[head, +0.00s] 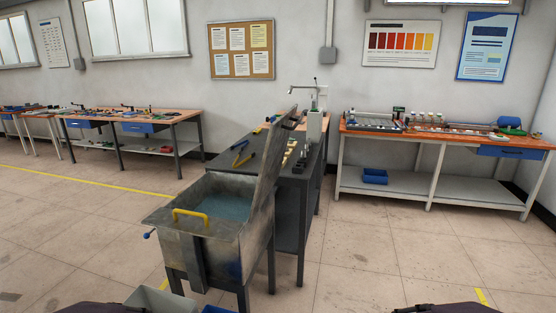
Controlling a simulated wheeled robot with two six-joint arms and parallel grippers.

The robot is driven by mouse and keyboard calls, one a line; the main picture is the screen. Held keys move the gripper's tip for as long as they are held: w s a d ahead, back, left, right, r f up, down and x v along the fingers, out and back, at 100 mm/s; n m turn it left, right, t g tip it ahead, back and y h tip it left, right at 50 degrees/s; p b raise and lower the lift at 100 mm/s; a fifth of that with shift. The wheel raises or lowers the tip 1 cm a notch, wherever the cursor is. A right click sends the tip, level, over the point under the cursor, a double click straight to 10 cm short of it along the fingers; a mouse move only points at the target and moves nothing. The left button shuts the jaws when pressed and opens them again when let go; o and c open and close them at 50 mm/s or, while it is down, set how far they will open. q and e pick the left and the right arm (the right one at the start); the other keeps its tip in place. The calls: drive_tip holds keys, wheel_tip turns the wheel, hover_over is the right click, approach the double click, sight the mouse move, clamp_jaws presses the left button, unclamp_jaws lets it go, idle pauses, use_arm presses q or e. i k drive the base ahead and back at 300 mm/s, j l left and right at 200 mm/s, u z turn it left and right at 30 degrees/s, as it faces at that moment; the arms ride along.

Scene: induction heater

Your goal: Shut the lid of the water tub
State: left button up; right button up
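The water tub (178,246) is a grey metal box on dark legs in the middle of the head view. Its lid (271,152) stands open, roughly upright with a slight tilt, along the tub's right side. Blue-green water (226,208) shows inside. A yellow handle (190,213) shows at the tub's near left part, and a blue knob (148,235) sticks out at its left. Neither gripper is in view; only dark parts, probably of my arms, show at the bottom edge.
A dark workbench (243,150) with tools stands right behind the tub and lid. A grey bin (158,300) lies on the floor near the tub's front legs. An orange-topped bench (450,139) stands at the right. The floor (370,255) right of the tub is clear.

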sight(279, 134)
drive_tip(key=l, duration=0.4)
drive_tip(key=i+l, duration=0.1)
drive_tip(key=l, duration=0.35)
drive_tip(key=i+l+u, duration=0.1)
drive_tip(key=i+l, duration=0.9)
